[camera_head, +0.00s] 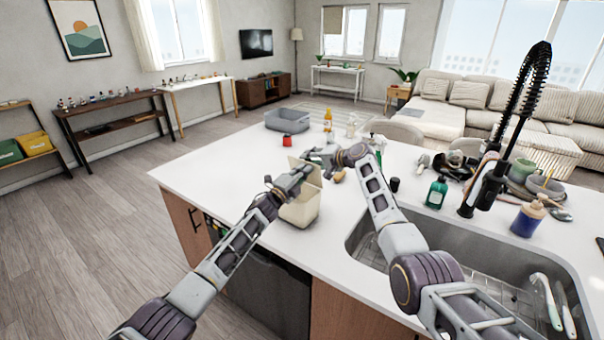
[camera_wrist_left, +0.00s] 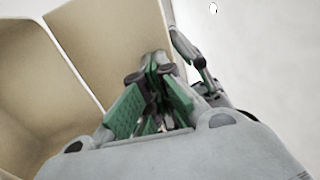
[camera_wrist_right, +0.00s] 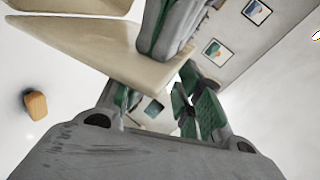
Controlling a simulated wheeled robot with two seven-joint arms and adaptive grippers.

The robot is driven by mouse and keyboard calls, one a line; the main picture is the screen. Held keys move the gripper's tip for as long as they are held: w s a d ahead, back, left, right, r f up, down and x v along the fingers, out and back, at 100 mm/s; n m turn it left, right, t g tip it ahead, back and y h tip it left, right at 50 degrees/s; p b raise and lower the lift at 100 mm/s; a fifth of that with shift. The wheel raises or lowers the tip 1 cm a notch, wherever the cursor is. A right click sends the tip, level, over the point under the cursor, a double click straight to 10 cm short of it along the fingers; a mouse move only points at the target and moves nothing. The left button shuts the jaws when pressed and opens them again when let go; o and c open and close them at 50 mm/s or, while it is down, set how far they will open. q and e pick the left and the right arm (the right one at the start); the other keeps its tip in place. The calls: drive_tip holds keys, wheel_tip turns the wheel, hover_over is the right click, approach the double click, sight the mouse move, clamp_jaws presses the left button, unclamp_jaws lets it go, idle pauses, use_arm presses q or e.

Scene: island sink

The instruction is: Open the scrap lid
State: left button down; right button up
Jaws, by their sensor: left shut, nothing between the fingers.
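The scrap bin (camera_head: 299,211) is a beige tub on the white counter, left of the sink. Its beige lid (camera_head: 312,176) is raised at a steep tilt, partly hidden by my grippers. In the left wrist view, the bin's hollow inside (camera_wrist_left: 35,95) is at left and the raised lid (camera_wrist_left: 100,40) stands beside it. My left gripper (camera_head: 308,171) is shut and empty, close against the lid; whether it touches cannot be told. My right gripper (camera_head: 308,156) is beside the lid's upper part, its fingers (camera_wrist_right: 160,105) apart. The lid (camera_wrist_right: 105,50) partly hides one finger.
A grey tub (camera_head: 287,121), a red-topped jar (camera_head: 287,141) and an orange bottle (camera_head: 327,121) stand behind the bin. A green bottle (camera_head: 436,193) and several dishes are at right, near the black faucet (camera_head: 520,100) and sink (camera_head: 460,265). The counter's left side is clear.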

drive_tip(key=shift+s+a+f, duration=0.4)
drive_tip(key=shift+a+f, duration=0.05)
drive_tip(key=shift+v, duration=1)
drive_tip(key=w+v, duration=0.1)
drive_tip(key=v, duration=0.9)
drive_tip(key=shift+d+r, duration=0.4)
drive_tip(key=shift+r, duration=0.1)
drive_tip(key=shift+s+d+f, duration=0.1)
